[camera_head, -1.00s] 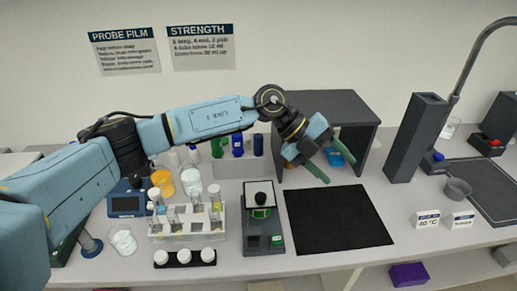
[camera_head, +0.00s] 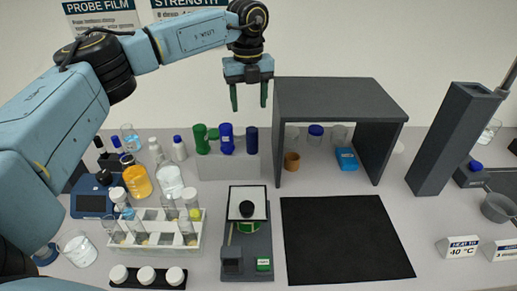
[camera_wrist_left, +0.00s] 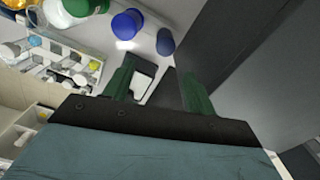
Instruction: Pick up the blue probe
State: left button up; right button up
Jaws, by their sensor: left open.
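A blue rod with a rounded top (camera_head: 225,137), which looks like the blue probe, stands upright in a pale grey rack (camera_head: 229,166) at the back. My left gripper (camera_head: 249,97) is open and empty, pointing down above and slightly right of the blue rod. In the left wrist view the blue rod (camera_wrist_left: 127,23) and the darker rod (camera_wrist_left: 166,42) lie beyond the fingers (camera_wrist_left: 158,88), apart from them. My right gripper is not in view.
A dark grey shelf (camera_head: 340,98) stands close right of the rack, with jars and a blue box (camera_head: 347,159) inside. A scale (camera_head: 246,245), tube rack (camera_head: 150,245) and bottles stand in front and left. The black mat (camera_head: 345,240) is clear.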

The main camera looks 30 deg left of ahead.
aim_at(251, 130)
pick_arm(q)
jog(key=f, duration=0.9)
jog(key=shift+w+f, duration=0.3)
jog(key=shift+f, duration=0.05)
jog(key=f, duration=0.4)
jog(key=shift+w+f+p, duration=0.2)
jog(key=shift+w+p, duration=0.1)
jog(key=shift+p, duration=0.1)
jog(key=c, duration=0.9)
